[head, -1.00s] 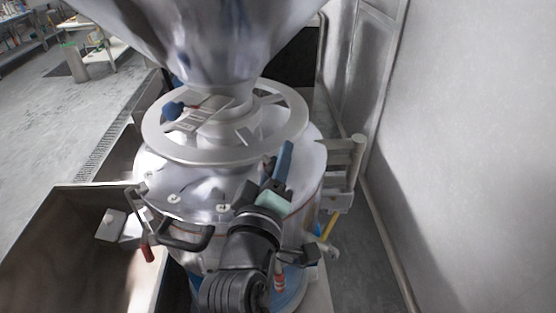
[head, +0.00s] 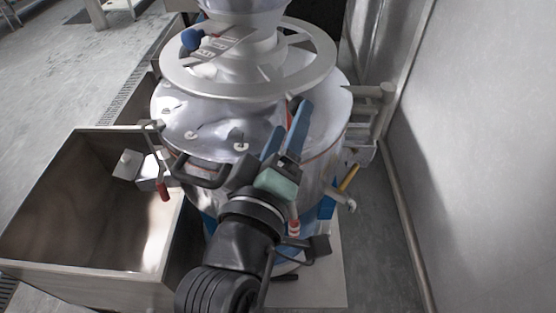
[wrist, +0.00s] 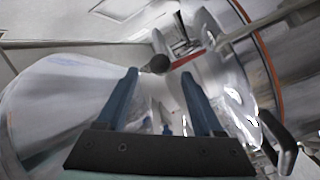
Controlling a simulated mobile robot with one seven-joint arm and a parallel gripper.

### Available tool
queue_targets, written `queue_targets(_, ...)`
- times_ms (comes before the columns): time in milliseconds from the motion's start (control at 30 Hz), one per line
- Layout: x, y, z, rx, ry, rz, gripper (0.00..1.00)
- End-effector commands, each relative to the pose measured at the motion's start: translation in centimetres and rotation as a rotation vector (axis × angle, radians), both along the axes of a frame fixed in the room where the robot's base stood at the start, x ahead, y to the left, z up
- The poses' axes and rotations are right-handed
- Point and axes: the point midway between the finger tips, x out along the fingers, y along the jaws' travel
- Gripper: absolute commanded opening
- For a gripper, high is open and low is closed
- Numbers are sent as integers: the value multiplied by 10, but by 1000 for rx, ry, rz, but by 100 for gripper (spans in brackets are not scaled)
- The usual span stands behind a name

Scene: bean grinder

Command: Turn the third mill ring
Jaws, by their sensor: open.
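The mill is a large silver drum (head: 225,120) with a wide spoked metal ring (head: 185,83) on top, below the hopper (head: 245,5). I see only one spoked ring and cannot tell which ring is the third. My gripper (head: 288,118) is open and empty at the drum's front right, below the ring. In the wrist view, its two blue fingers (wrist: 160,76) stand apart. A dark round knob (wrist: 157,63) shows between and beyond the fingertips; I cannot tell how far off it is.
An open steel bin (head: 90,200) stands left of the drum. A black handle (head: 200,173) and a red-tipped lever (head: 164,190) stick out at the drum's front left. Pipes (head: 372,92) stand at its right, and a pale wall (head: 490,150) closes the right side.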

Motion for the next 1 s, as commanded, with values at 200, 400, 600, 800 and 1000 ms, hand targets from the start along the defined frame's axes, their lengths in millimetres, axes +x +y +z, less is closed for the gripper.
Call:
queue_targets(200,-37,11,1,0,2,2,68)
queue_targets(400,-50,13,1,0,0,0,68)
queue_targets(600,-52,14,1,1,-2,0,68)
queue_targets(800,-53,15,2,-4,2,2,54)
queue_targets(1000,-70,38,11,-119,96,36,18)
